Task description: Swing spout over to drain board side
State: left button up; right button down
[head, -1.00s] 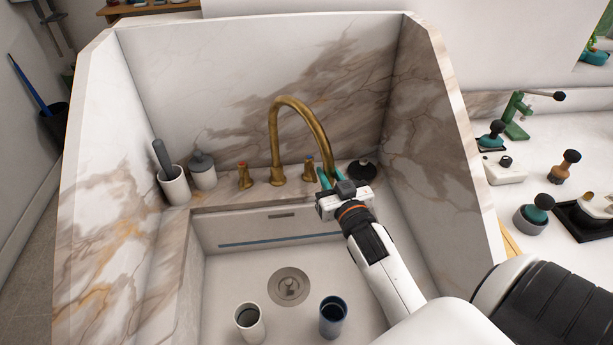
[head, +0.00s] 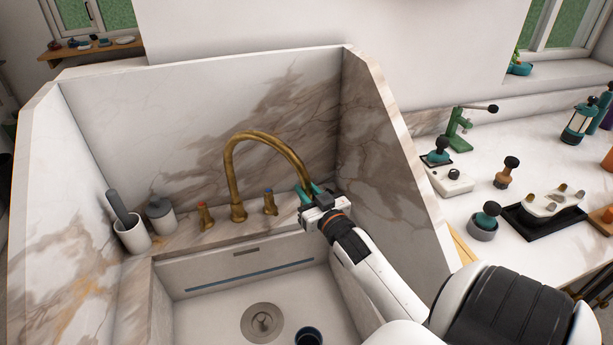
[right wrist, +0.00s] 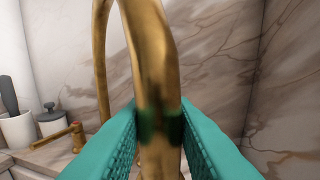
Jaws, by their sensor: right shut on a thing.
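The brass spout (head: 265,139) rises from the back ledge of the sink and arches to the right in the head view. Its outlet end is down at my right gripper (head: 312,193). In the right wrist view the spout (right wrist: 150,60) runs down between the two teal fingers of the right gripper (right wrist: 158,135), which are shut on it. Two brass taps with red (head: 205,215) and blue (head: 270,201) tops flank the spout's base. The drain board side cannot be made out for certain. My left gripper is not in view.
The sink basin (head: 215,308) has a round drain (head: 262,322) and a dark blue cup (head: 308,337) at the bottom edge. A white holder (head: 132,236) and a lidded jar (head: 160,215) stand at left. A marble side wall (head: 375,140) rises close right of the gripper.

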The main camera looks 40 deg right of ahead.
jog(key=c, duration=1.3)
grip_release()
jog(key=shift+d, duration=0.1)
jog(key=shift+s, duration=0.15)
jog(key=shift+s+f, duration=0.15)
jog(key=shift+s, duration=0.15)
jog(key=b+v, duration=0.2)
jog(key=v, duration=0.9)
jog(key=shift+s, duration=0.1)
